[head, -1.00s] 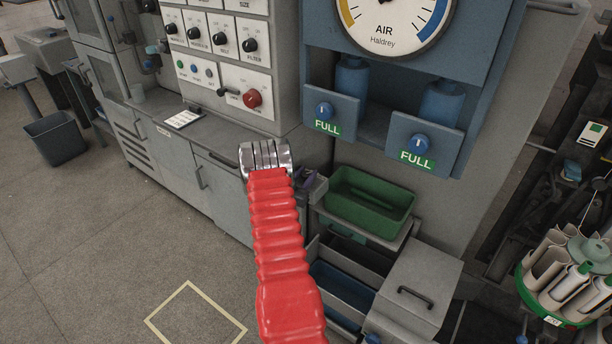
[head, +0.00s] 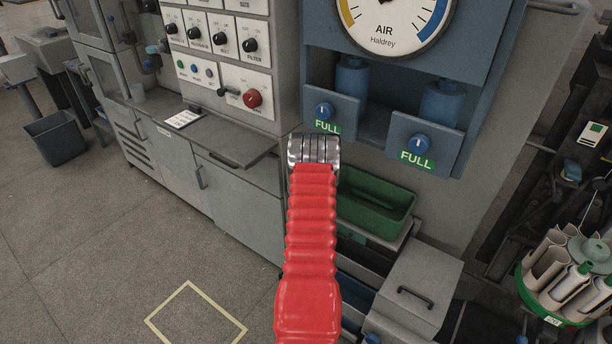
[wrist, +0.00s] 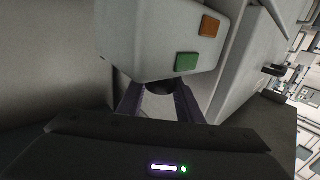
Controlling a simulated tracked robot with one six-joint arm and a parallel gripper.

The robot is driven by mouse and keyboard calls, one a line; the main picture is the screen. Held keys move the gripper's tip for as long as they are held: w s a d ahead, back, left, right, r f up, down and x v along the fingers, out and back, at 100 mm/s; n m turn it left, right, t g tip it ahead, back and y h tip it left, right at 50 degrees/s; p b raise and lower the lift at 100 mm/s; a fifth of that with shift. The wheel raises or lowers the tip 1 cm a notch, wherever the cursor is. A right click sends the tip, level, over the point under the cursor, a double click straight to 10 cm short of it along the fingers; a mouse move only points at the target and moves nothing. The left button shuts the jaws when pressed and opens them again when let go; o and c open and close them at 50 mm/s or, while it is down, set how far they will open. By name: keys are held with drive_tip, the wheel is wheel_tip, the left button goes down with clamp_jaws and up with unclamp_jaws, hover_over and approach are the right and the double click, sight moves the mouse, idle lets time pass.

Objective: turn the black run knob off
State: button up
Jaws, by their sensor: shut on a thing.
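In the wrist view, a black round knob (wrist: 160,87) shows at the lower edge of a light grey box (wrist: 145,40). The box carries a green square (wrist: 187,62) and an orange square (wrist: 210,26). My gripper (wrist: 159,98) has a dark finger on each side of the knob and is shut on it. Most of the knob is hidden, and I cannot read its marking or setting. In the head view, my red-sleeved arm hides the fingers and this knob.
In the head view, a control panel (head: 215,15) with several black knobs and a red knob (head: 253,98) stands at upper left. Blue valve knobs (head: 324,110) marked FULL sit under an air gauge (head: 392,18). A green bin (head: 375,205) lies right of my arm.

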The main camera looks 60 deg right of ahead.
drive_tip(key=shift+n+t+y, duration=0.4)
drive_tip(key=shift+n+t, duration=0.1)
drive_tip(key=shift+t, duration=0.2)
drive_tip(key=o, duration=1)
drive_tip(key=shift+a, duration=0.1)
drive_tip(key=v, duration=1.3)
drive_tip(key=shift+s+a, duration=0.25)
drive_tip(key=shift+a, duration=0.05)
drive_tip(key=shift+f, duration=0.1)
